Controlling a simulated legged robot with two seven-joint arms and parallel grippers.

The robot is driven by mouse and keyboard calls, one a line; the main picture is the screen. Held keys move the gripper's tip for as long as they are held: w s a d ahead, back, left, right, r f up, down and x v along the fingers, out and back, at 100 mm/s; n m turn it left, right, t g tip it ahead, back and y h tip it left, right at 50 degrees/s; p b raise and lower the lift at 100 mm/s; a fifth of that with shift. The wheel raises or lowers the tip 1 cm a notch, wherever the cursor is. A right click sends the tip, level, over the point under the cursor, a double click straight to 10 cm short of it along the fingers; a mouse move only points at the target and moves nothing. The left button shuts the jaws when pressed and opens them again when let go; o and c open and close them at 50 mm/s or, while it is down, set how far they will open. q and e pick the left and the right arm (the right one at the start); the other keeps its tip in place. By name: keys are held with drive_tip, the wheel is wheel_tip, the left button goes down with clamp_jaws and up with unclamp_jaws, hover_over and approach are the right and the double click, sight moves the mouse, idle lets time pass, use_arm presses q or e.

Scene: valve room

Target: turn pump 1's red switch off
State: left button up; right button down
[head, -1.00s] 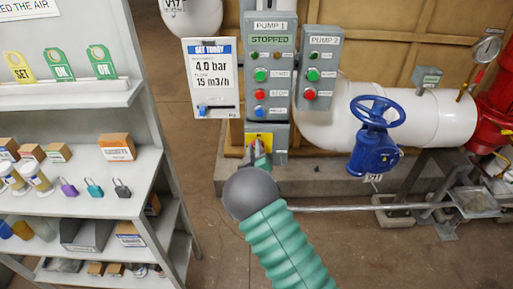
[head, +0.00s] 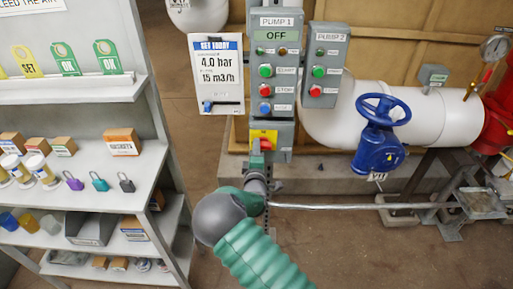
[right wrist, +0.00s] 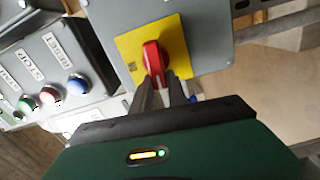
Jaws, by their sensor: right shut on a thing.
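Pump 1's red switch (right wrist: 153,58) is a red handle on a yellow plate (right wrist: 178,38) on a grey box. In the head view the red switch (head: 266,144) sits low under the Pump 1 panel (head: 277,20), whose display reads OFF. My right gripper (right wrist: 162,84) is shut on the red switch, its two dark fingers on either side of the handle. In the head view the right gripper (head: 257,156) partly hides the switch and plate. My left gripper is not in view.
A grey Pump 2 panel (head: 327,64) and a blue valve wheel (head: 383,109) are to the right. A clipboard sheet (head: 217,75) hangs left of the panel. A shelf (head: 100,192) with locks, tags and boxes stands at the left. A thin pipe (head: 350,206) runs low across.

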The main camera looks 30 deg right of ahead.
drive_tip(key=shift+a+f+n, duration=0.15)
drive_tip(key=shift+f+n, duration=0.25)
drive_tip(key=shift+n, duration=0.1)
drive_tip(key=shift+f, duration=0.1)
drive_tip(key=c, duration=1.4)
unclamp_jaws()
drive_tip(key=shift+c, duration=0.2)
drive_tip(key=shift+o, duration=0.7)
drive_tip(key=shift+r, duration=0.2)
